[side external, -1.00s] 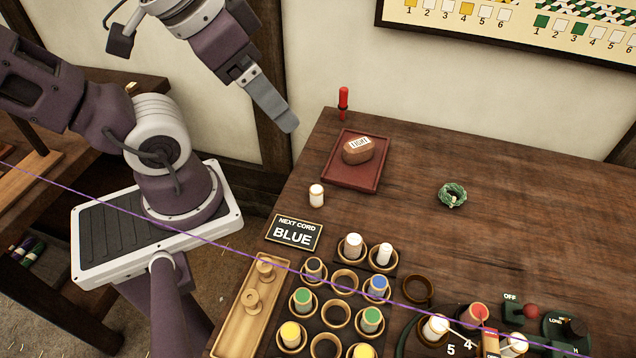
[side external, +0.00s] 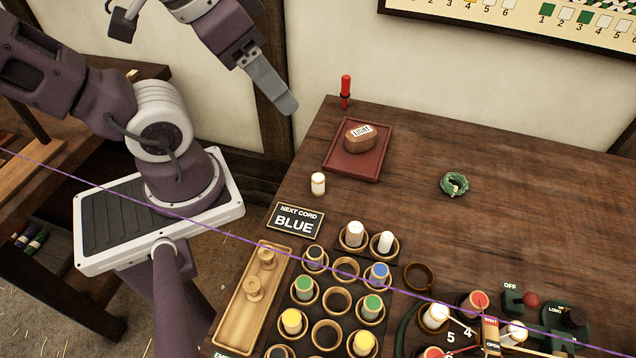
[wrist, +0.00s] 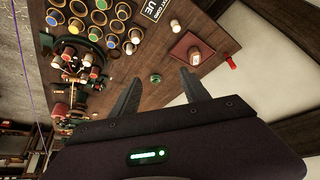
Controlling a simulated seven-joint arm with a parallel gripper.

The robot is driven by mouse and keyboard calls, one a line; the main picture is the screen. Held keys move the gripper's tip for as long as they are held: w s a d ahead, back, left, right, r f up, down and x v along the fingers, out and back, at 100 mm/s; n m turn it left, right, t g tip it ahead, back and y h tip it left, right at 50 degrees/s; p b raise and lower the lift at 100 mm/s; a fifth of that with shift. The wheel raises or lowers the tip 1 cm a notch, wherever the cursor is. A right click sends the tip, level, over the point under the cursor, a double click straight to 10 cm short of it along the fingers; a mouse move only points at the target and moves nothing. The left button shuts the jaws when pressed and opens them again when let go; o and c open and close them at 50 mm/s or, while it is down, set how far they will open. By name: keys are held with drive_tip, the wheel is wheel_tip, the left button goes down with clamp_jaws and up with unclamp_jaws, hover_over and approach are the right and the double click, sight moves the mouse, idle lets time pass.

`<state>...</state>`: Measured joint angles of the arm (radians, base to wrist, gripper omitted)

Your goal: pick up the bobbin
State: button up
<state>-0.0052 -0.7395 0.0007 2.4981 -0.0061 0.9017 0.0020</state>
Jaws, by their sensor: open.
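Several bobbins stand in round wooden cups on the table. One with a blue top (side external: 379,273) sits in the right column of the dark rack, and others are white, green, yellow or dark. A single white bobbin (side external: 318,183) stands alone on the bare table, above the sign reading "NEXT CORD BLUE" (side external: 295,221). It also shows in the wrist view (wrist: 176,23). My gripper (side external: 288,106) is open and empty, raised at the left of the table, well away from the bobbins. Both fingers show apart in the wrist view.
A red tray (side external: 337,170) holds a brown labelled block (side external: 360,138). A red upright tool (side external: 346,92) stands behind it, and a green coil (side external: 454,185) lies to the right. A wooden trough (side external: 237,309) and a braiding device (side external: 462,335) stand in front. A purple cord (side external: 190,217) crosses the view. The right rear table is clear.

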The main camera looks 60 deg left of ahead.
drive_tip(key=w+f+n+g+h, duration=0.3)
drive_tip(key=w+f+n+g, duration=0.1)
drive_tip(key=w+f+g, duration=0.1)
drive_tip(key=n+g+h, duration=0.1)
drive_tip(key=n+h, duration=0.6)
drive_tip(key=n, duration=0.3)
hover_over(323, 184)
drive_tip(key=a, duration=0.2)
wheel_tip(323, 184, down, 13)
drive_tip(key=a+f+n+t+h, duration=0.1)
drive_tip(key=f+n, duration=0.1)
drive_tip(key=f, duration=0.1)
drive_tip(key=a+f+n+t+h, duration=0.1)
drive_tip(key=f+n, duration=0.1)
drive_tip(key=f, duration=0.2)
drive_tip(key=s+a+f+n+t, duration=0.1)
drive_tip(key=f+n+t, duration=0.1)
drive_tip(key=f+n, duration=0.1)
drive_tip(key=shift+a+f+h, duration=0.2)
drive_tip(key=shift+f+h, duration=0.2)
drive_tip(key=shift+f, duration=0.35)
drive_tip(key=shift+d+f, duration=0.25)
drive_tip(key=shift+f, duration=0.05)
drive_tip(key=x, duration=0.6)
drive_tip(key=shift+s+d, duration=0.1)
drive_tip(key=shift+d, duration=0.2)
clamp_jaws()
